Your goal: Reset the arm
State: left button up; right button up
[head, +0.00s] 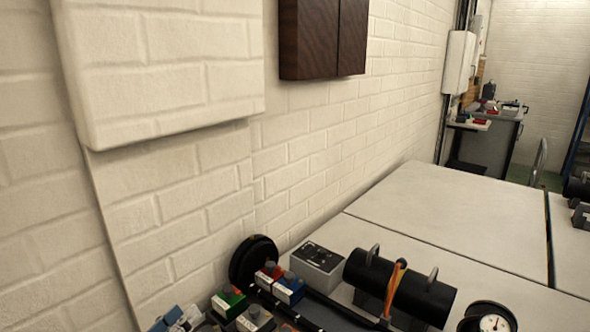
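The black cylinder (396,288) lies on its side on the near table at the bottom right of centre. It has two metal handles on top and an orange strap around its middle. I cannot make out either of my grippers in the head view. No fingers show at the cylinder or above the table.
A grey control box (318,266), a round gauge (487,318) and several small coloured boxes (289,287) crowd the near table edge. The white tabletop (450,212) behind is clear. A white brick-textured block (165,70) juts from the left wall beside a dark cabinet (322,38).

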pick_arm(q)
jog(key=a+r+n+t+y, duration=0.45)
jog(key=a+n+y, duration=0.4)
jog(key=n, duration=0.75)
jog(key=s+a+f+n+g+y, duration=0.3)
jog(key=f+n+g, duration=0.2)
jog(key=f+n, duration=0.25)
jog(key=s+a+f+n+g+y, duration=0.2)
jog(key=s+f+n+g+y, duration=0.15)
jog(key=f+n, duration=0.45)
jog(key=s+d+f+n+g+h, duration=0.2)
jog(key=s+d+f+g+h, duration=0.65)
jog(key=s+d+f, duration=0.7)
notch_tip(320, 180, down, 26)
jog(key=f+g+y, duration=0.1)
jog(key=g, duration=0.1)
jog(key=s+a+f+g, duration=0.1)
jog(key=s+a+f, duration=0.2)
jog(key=s+f, duration=1.3)
jog(key=shift+s+a+m, duration=0.15)
jog(key=shift+s+m, duration=0.2)
jog(key=shift+s, duration=0.7)
